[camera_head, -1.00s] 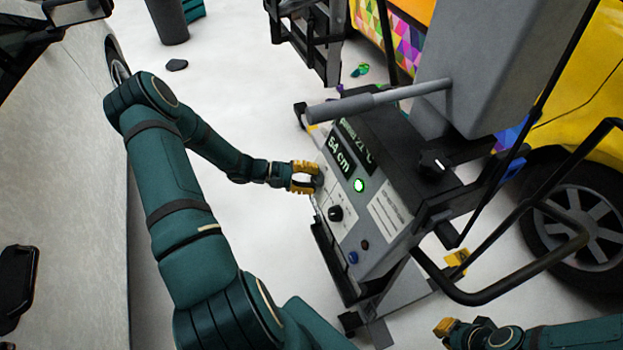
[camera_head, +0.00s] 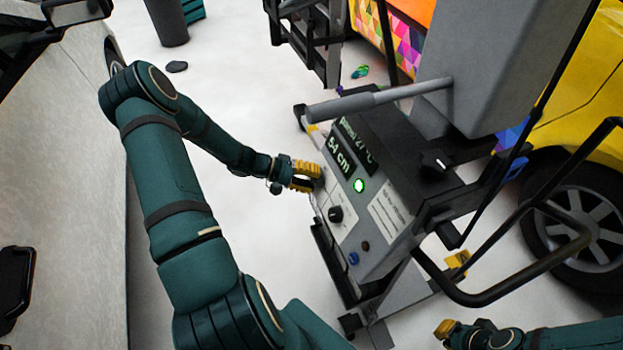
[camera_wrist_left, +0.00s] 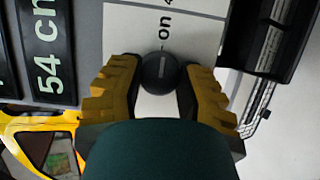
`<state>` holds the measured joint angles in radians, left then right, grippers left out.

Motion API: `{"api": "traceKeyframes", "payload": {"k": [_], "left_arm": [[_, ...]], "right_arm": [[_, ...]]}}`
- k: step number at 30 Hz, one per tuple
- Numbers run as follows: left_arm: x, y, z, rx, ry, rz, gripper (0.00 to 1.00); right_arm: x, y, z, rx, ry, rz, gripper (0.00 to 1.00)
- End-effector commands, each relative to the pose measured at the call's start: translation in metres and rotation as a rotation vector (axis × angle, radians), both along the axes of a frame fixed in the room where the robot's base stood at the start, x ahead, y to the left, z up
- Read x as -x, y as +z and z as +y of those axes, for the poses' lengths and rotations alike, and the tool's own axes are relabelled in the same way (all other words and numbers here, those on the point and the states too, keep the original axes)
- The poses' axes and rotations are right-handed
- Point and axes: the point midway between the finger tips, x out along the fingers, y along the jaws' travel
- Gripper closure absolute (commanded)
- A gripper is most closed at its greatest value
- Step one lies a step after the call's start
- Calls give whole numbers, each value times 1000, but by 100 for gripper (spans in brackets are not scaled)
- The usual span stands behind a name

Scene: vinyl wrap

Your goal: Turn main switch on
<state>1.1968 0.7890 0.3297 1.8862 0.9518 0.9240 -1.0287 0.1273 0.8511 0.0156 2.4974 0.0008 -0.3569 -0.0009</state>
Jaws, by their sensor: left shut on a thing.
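The main switch is a round dark knob (camera_wrist_left: 158,72) on the panel's edge. In the left wrist view it sits between the yellow fingers of my left gripper (camera_wrist_left: 160,88), which is shut on it. A faint line on the knob runs up toward the printed word "on". In the head view my left gripper (camera_head: 306,178) is at the left edge of the machine's control panel (camera_head: 347,232) and mostly hides the knob. My right gripper (camera_head: 446,328) is low at the right, away from the panel; its finger opening is unclear.
The panel holds a lit green light (camera_head: 359,185), a second black knob (camera_head: 336,213), a blue button (camera_head: 353,258) and a "54 cm" display (camera_head: 340,157). A grey handle bar (camera_head: 370,101) crosses above. A black tube frame (camera_head: 483,297) stands at the right. The floor left of the machine is clear.

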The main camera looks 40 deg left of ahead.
Motion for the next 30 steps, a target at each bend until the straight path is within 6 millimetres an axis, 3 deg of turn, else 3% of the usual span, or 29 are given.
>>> {"api": "traceKeyframes", "payload": {"k": [4, 5, 7, 8, 20, 30], "left_arm": [[0, 0, -4, 5, -7, 0, 99], [0, 0, -4, 5, -7, 0, 57], [0, 0, -3, 4, -6, -1, 33], [0, 0, -3, 4, -6, -1, 27], [4, 2, 4, 1, 0, 1, 27], [40, 24, 49, -3, 1, 0, 27]], "right_arm": [[0, 0, 0, 0, 0, 0, 100], [0, 0, 0, 0, 0, 0, 100], [0, 0, 0, 0, 0, 0, 100], [0, 0, 0, 0, 0, 0, 100], [0, 0, 0, 0, 0, 0, 100], [0, 0, 0, 0, 0, 0, 100]]}}
